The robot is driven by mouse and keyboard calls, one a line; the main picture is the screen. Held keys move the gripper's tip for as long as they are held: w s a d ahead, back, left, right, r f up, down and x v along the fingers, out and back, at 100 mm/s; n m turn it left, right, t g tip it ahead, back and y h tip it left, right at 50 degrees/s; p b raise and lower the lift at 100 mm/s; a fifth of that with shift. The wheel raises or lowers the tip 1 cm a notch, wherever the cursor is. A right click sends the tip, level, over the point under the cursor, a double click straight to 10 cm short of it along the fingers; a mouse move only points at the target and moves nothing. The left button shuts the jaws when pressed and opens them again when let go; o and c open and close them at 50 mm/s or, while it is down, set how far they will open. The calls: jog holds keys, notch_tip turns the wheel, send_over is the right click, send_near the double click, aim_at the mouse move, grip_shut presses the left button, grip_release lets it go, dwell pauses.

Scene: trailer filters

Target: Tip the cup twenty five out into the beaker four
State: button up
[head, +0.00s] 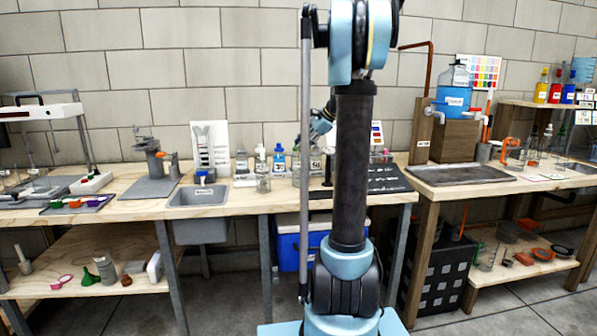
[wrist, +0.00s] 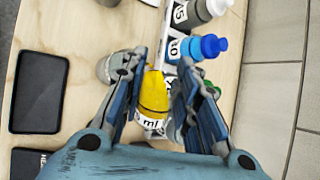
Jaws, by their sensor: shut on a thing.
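My gripper (wrist: 162,62) has a yellow container (wrist: 153,93) between its fingers in the wrist view and is shut on it. A white label on the container ends in "ml"; its number is hidden, so I cannot tell whether it is cup twenty five. In the head view my arm hides most of the gripper and what it holds. No vessel reads clearly as beaker four. A grey, rounded vessel (wrist: 112,68) stands just left of the fingers in the wrist view, partly covered.
A dark flat pad (wrist: 38,92) lies at left. The bench edge runs along the right. In the head view a sink (head: 199,197) lies left of the bottles.

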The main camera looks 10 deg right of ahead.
jog(key=shift+h+p, duration=0.3)
jog(key=shift+p, duration=0.05)
dwell(0.5)
jog(key=shift+a+f+n+h+p, duration=0.2)
jog(key=shift+f+n+h+p, duration=0.1)
jog(key=shift+f+h+p, duration=0.45)
dwell(1.3)
jog(key=shift+s+a+r+n+t+h+p, duration=0.1)
jog(key=shift+a+n+t+h, duration=0.1)
jog(key=shift+h, duration=0.4)
jog(key=shift+a+r+n+t+h+p, duration=0.1)
jog(key=shift+n+t+h+p, duration=0.1)
jog(key=shift+h, duration=0.45)
jog(key=shift+s+a+r+n+t+h+p, duration=0.1)
jog(key=shift+n+t+h, duration=0.1)
jog(key=shift+h, duration=0.4)
dwell(3.2)
